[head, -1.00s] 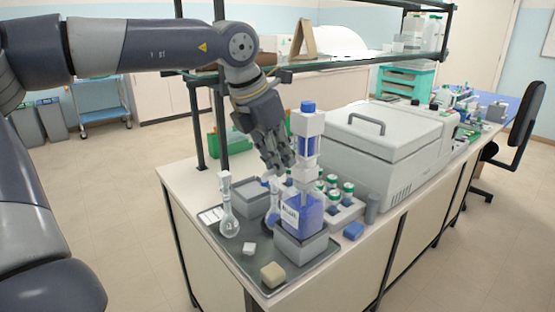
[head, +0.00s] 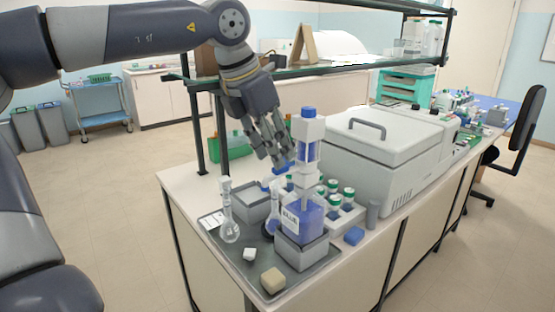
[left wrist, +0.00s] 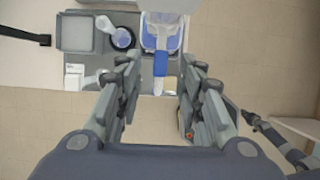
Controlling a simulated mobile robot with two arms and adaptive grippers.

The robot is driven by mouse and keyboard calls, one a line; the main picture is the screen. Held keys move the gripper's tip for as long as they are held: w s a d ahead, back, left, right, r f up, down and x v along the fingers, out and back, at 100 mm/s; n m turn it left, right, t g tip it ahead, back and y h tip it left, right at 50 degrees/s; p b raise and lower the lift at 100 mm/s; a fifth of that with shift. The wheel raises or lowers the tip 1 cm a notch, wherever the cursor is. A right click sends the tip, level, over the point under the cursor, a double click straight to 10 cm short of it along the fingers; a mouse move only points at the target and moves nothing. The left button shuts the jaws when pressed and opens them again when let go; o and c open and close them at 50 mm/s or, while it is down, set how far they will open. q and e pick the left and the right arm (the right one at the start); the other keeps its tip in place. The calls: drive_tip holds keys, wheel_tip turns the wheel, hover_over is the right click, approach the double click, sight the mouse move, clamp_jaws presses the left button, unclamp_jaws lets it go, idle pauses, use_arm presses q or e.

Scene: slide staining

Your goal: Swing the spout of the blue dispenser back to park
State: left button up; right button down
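The blue dispenser (head: 307,150) stands upright on a bottle of blue liquid (head: 303,220), set on a grey block (head: 301,251). It has a white pump body with a blue cap. My left gripper (head: 276,158) is just left of the pump body, fingers spread and pointing down. A small blue piece (head: 282,169), perhaps the spout tip, shows below the fingertips. In the left wrist view, the dispenser (left wrist: 161,38) lies ahead between the open fingers (left wrist: 163,66); nothing is gripped. Contact with the spout is not clear. A dark jointed part at right may be my right arm.
A grey tray (head: 241,273) holds a flask (head: 229,225), a grey box and a yellow block (head: 272,280). Green-capped bottles (head: 332,189) stand behind the dispenser. A large white machine (head: 385,150) is to the right; a glass shelf (head: 330,66) is overhead.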

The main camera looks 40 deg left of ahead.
use_arm(q)
drive_tip(key=v, duration=0.8)
idle(0.4)
